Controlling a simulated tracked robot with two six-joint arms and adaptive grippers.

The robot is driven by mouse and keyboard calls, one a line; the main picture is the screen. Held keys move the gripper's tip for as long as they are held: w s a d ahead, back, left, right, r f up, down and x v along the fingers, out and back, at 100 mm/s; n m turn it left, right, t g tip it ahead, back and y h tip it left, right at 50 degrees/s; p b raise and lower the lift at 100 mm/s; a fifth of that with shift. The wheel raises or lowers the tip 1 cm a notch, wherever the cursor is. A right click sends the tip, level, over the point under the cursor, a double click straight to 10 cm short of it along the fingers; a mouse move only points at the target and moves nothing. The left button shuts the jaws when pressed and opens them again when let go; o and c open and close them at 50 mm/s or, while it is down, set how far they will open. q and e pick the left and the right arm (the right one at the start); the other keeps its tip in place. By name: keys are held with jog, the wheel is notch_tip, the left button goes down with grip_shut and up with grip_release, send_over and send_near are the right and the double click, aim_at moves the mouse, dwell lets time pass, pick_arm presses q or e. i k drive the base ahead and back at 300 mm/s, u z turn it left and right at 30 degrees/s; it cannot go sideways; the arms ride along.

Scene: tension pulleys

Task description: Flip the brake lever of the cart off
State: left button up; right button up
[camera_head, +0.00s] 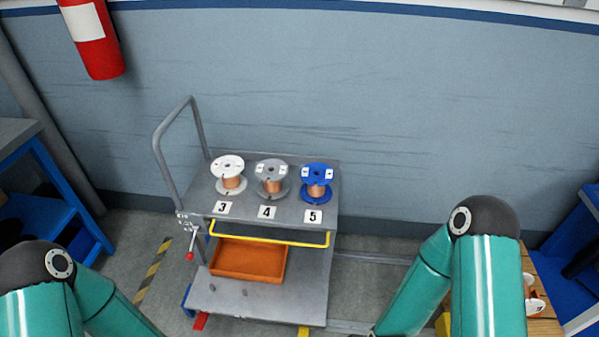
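The grey cart (295,213) stands near the wall in the middle of the view. Its brake lever (191,243) is at the cart's left front corner, below the push handle (156,150). The lever hangs roughly downward and ends in a red knob. Only the teal links of my two arms show, at the lower left and lower right. Both grippers are outside the picture, and neither arm covers the lever.
White (228,174), grey (272,178) and blue (317,181) spools stand on the cart top. An orange tray (249,260) sits on a lower level. Blue shelving (50,205) is at left. A wooden surface (541,268) is at right. A fire extinguisher (92,40) hangs on the wall.

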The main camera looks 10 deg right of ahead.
aim_at(190, 256)
jog(key=k, duration=1.35)
jog(key=u, duration=0.25)
jog(key=i, duration=1.85)
jog(key=z, duration=0.6)
